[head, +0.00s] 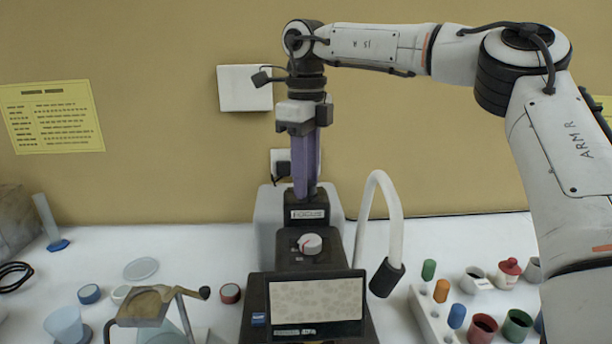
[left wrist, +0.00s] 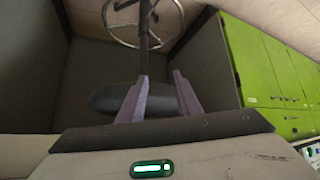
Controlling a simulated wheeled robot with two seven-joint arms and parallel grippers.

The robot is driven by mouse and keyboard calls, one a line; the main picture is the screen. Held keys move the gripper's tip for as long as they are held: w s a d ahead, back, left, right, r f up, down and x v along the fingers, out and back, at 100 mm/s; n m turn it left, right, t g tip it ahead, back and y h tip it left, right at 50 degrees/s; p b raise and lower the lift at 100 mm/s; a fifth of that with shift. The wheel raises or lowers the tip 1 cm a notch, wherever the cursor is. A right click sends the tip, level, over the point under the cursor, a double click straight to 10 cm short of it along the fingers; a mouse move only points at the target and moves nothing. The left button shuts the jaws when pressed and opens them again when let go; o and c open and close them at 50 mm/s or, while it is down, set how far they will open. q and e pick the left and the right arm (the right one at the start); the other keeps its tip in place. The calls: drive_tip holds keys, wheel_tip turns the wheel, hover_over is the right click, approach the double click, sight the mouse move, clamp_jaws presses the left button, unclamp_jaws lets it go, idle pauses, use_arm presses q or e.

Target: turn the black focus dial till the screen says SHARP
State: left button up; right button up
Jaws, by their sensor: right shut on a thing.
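My right gripper (head: 306,190) points straight down, its purple fingers shut at the top of the black block labelled FOCUS (head: 307,214) on the instrument. It is shut on the black focus dial, which is mostly hidden by the fingers. The screen (head: 317,301) at the instrument's front shows a pale grey field with darker blotches; the small text under it is too small to read. My left gripper (left wrist: 160,98) shows only in the left wrist view, with its purple fingers apart and nothing between them.
A white bent tube with a black end (head: 386,277) stands right of the screen. A white rack (head: 424,317) with coloured vials is at right. A brown-topped stand (head: 146,303) is at left.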

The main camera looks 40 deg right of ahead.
drive_tip(key=m, duration=0.5)
drive_tip(key=shift+m, duration=0.4)
drive_tip(key=m, duration=0.5)
idle(0.4)
drive_tip(key=o, duration=1)
drive_tip(key=shift+o, duration=0.2)
wheel_tip(320, 180, up, 10)
drive_tip(key=shift+r, duration=0.2)
